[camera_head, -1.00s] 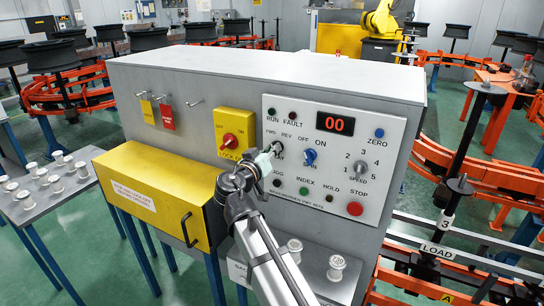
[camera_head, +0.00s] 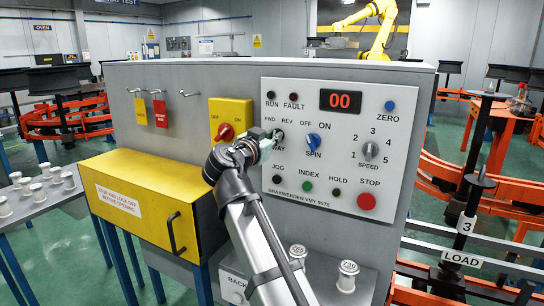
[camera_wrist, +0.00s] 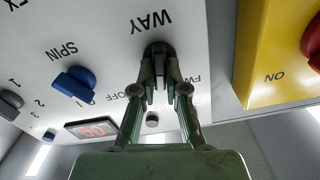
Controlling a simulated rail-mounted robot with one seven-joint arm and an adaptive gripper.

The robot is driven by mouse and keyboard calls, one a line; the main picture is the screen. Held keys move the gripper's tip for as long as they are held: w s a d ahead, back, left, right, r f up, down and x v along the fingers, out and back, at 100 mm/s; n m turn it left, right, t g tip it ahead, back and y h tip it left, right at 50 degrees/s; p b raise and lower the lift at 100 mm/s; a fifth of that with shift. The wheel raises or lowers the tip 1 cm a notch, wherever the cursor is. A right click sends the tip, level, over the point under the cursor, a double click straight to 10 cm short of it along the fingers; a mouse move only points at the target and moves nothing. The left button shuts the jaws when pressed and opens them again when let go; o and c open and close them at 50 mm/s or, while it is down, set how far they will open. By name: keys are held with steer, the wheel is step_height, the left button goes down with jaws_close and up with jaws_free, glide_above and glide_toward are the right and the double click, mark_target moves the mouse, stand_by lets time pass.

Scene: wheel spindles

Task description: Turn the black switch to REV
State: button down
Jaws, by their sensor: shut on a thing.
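The black switch (camera_head: 279,134) is the knob above the word WAY on the white control panel (camera_head: 368,150), below the FWD and REV marks. In the wrist view, which is upside down, the black switch (camera_wrist: 157,50) sits by the word WAY. My gripper (camera_head: 271,142) reaches the panel from the lower left. In the wrist view, my gripper (camera_wrist: 160,82) has both fingers closed around the switch knob. The fingers hide part of the knob and the REV label, so I cannot tell which mark it points to.
The blue SPIN knob (camera_head: 313,145) is just right of the switch. A grey SPEED knob (camera_head: 371,151) and red STOP button (camera_head: 367,201) are farther right. The yellow lock-off plate (camera_head: 230,125) with its red knob is to the left. A yellow box (camera_head: 140,200) juts out below.

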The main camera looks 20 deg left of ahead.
steer(key=shift+f+m+b, duration=0.1)
steer(key=shift+m+b, duration=1)
steer(key=shift+b, duration=0.75)
steer(key=c, duration=1.2)
jaws_free()
steer(key=s+a, duration=0.1)
steer(key=s, duration=1.1)
steer(key=shift+a, duration=0.35)
steer(key=shift+w, duration=0.1)
